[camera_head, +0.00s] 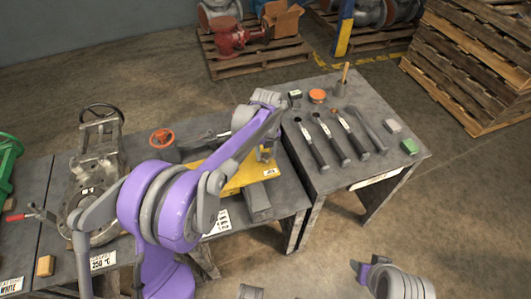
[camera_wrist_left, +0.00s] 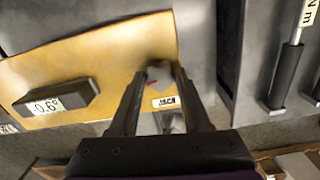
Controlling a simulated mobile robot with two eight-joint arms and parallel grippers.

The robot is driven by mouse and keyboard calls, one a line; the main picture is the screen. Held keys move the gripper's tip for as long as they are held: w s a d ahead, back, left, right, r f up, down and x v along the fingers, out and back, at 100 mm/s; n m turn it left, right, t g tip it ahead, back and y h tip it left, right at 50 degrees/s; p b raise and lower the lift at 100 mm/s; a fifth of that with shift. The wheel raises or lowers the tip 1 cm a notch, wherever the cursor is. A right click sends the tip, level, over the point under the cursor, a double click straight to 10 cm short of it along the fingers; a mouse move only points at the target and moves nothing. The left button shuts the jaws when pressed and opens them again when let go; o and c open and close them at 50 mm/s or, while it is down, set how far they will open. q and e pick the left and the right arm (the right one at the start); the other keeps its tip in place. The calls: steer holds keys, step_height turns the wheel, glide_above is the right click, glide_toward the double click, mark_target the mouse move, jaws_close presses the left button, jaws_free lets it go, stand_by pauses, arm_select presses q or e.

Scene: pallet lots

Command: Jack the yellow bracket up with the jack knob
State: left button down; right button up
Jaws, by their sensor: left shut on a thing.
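The yellow bracket (camera_head: 238,181) is a flat plate on the dark bench, partly hidden by my left arm in the head view. In the left wrist view the bracket (camera_wrist_left: 110,55) fills the upper left and carries a dark box with a display (camera_wrist_left: 58,98) reading -0.6°. My left gripper (camera_head: 265,152) is over the bracket's right end. In the left wrist view, its fingers (camera_wrist_left: 160,80) are around the grey jack knob (camera_wrist_left: 160,72), shut on it, beside a small white label. My right arm shows at the lower right; its fingers are not clear.
A dark block (camera_head: 258,203) stands at the bench's front, just before the bracket. A side table (camera_head: 385,165) on the right holds several torque wrenches, cups and small blocks. Pallets stand behind.

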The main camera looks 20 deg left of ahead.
mark_target(266, 156)
arm_select(q)
steer(key=shift+c, duration=1.8)
jaws_free()
steer(key=shift+r, duration=0.1)
step_height(266, 156, up, 11)
steer(key=p, duration=0.1)
steer(key=shift+f, duration=0.2)
steer(key=shift+d, duration=0.1)
